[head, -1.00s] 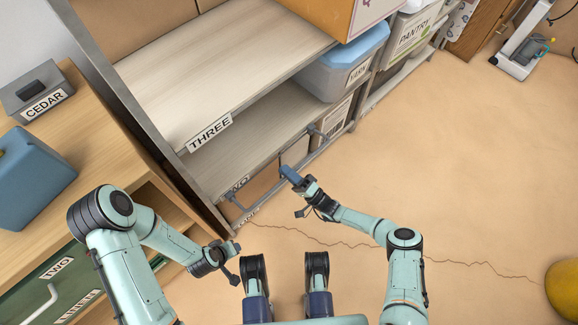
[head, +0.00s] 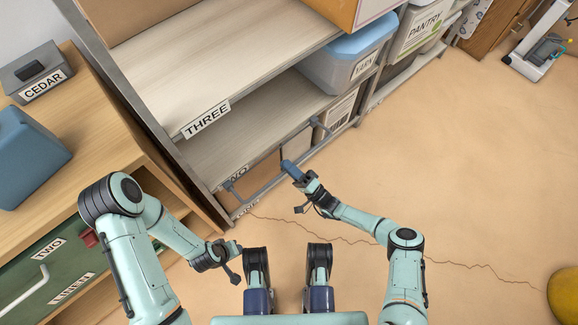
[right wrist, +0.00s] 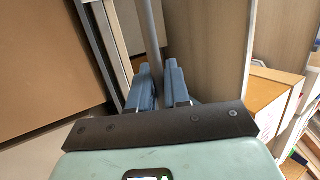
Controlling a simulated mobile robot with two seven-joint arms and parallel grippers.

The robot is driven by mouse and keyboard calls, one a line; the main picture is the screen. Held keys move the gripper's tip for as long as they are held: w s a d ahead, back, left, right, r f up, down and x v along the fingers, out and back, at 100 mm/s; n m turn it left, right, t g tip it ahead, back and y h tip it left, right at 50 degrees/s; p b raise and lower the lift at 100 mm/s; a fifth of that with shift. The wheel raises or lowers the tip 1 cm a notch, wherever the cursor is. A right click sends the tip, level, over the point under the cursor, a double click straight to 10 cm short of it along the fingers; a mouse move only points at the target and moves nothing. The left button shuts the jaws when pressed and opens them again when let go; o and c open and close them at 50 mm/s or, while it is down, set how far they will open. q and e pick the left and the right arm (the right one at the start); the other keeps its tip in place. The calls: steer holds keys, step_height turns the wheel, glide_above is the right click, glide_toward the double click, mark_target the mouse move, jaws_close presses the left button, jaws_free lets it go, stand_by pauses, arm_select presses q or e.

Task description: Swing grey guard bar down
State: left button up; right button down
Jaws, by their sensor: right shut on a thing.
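The grey guard bar (head: 264,188) runs across the front of the lowest part of the shelf rack, near the TWO label. Short end arms join it to the rack. My right gripper (head: 288,166) has its blue fingers at the bar's middle. In the right wrist view the bar (right wrist: 150,42) passes between the two fingers (right wrist: 160,88), which are shut on it. My left gripper (head: 236,247) hangs low at the left, apart from the rack; its jaw opening is too small to make out.
The rack's shelf labelled THREE (head: 206,118) is above the bar. A clear bin with a blue lid (head: 350,62) stands to the right. A wooden drawer cabinet (head: 95,120) is close on the left. The floor (head: 470,180) at right is open.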

steer(key=shift+d+r, duration=0.1)
steer(key=shift+d, duration=0.1)
steer(key=c, duration=1.2)
jaws_free()
steer(key=shift+o, duration=0.2)
steer(key=v, duration=1.3)
steer(key=shift+s, duration=0.15)
steer(key=shift+d, duration=0.1)
